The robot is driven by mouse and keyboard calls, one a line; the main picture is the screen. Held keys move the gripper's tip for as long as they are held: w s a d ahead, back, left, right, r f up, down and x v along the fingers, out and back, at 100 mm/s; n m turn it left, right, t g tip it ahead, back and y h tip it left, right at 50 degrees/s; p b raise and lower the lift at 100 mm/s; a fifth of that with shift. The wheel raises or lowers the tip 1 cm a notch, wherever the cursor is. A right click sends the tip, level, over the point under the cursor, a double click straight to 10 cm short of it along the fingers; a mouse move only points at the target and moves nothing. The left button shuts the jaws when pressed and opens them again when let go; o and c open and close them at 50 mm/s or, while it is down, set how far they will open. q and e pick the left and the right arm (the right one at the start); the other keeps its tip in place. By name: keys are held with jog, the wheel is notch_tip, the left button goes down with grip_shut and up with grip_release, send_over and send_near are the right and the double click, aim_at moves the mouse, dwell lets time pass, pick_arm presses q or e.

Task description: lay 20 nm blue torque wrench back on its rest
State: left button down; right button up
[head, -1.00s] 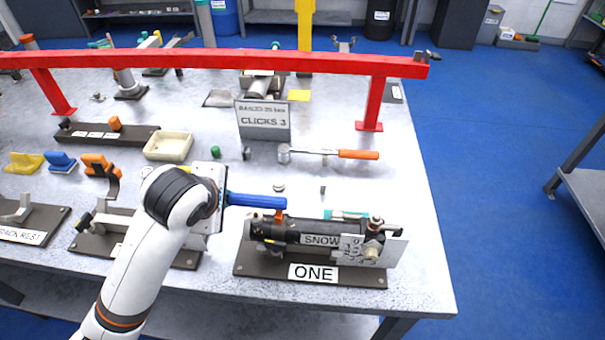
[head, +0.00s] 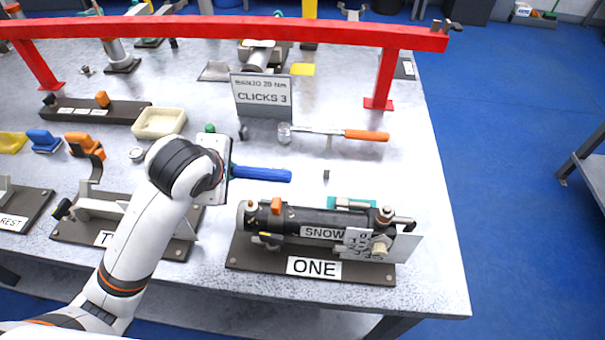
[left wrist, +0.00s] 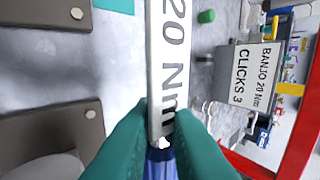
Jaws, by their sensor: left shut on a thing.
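The blue-handled torque wrench (head: 262,173) is level above the bench, its handle pointing right, behind the fixture marked ONE. In the left wrist view its white shaft (left wrist: 168,55) reads "20 Nm". My left gripper (left wrist: 160,135) has teal fingers shut on the wrench near where the shaft meets the blue handle. In the head view my wrist hides the fingers and the shaft. A small dark post (head: 326,175) stands right of the handle's end; I cannot tell whether it belongs to the wrench's rest. My right gripper is not in view.
An orange-handled wrench (head: 367,135) lies behind the blue one. A sign (head: 263,97) reading "CLICKS 3" stands behind. The damper marked SNOW (head: 320,225) sits on fixture ONE in front. A red rail (head: 230,28) spans the back. The bench's right side is clear.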

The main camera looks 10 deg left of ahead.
pick_arm(q)
jog(key=f, duration=0.1)
jog(key=f+b, duration=0.1)
jog(key=b, duration=0.1)
jog(key=shift+w+f, duration=0.25)
jog(key=shift+f, duration=0.15)
jog(key=shift+s+f+b, duration=0.1)
jog(key=shift+f+b, duration=0.15)
jog(key=shift+b, duration=0.05)
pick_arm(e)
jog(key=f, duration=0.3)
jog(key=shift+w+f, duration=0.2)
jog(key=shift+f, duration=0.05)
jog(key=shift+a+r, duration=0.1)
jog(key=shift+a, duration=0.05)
